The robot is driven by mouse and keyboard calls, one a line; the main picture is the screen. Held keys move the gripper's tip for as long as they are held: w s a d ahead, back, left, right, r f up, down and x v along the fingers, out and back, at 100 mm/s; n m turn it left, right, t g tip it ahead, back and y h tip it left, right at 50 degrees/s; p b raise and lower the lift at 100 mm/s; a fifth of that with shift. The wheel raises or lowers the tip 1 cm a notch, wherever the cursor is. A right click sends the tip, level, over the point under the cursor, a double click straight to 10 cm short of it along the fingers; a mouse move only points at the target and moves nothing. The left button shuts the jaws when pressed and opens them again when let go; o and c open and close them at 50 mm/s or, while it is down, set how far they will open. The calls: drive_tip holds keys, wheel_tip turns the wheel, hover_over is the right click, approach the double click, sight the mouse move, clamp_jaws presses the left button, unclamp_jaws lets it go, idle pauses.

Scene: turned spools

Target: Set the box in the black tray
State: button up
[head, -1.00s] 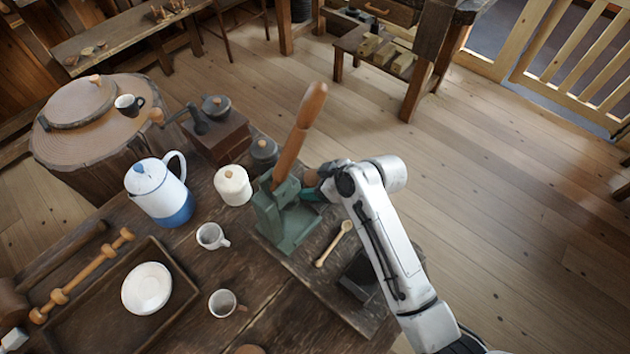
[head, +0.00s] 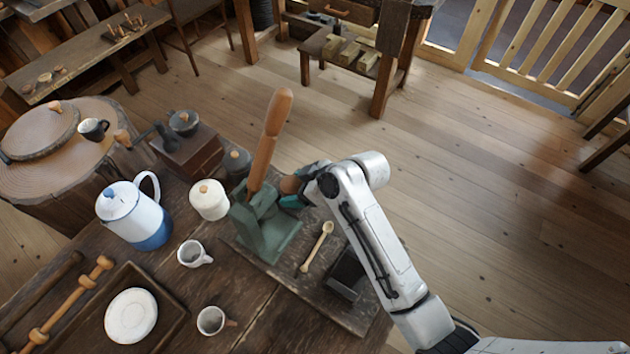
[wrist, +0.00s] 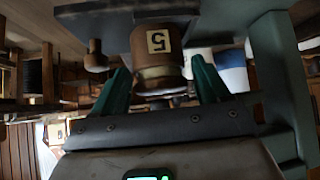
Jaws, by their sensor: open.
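The box looks like a small round brown turned piece (head: 289,185) beside the green press.
The green press (head: 263,232) with its long wooden handle (head: 269,140) stands close left of my gripper. A wooden spoon (head: 317,247) lies between press and tray. Two cups (head: 194,254), a white lidded jar (head: 209,199) and a blue-white pot (head: 135,213) stand further left.

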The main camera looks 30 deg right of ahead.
drive_tip(key=v, duration=1)
idle(0.9)
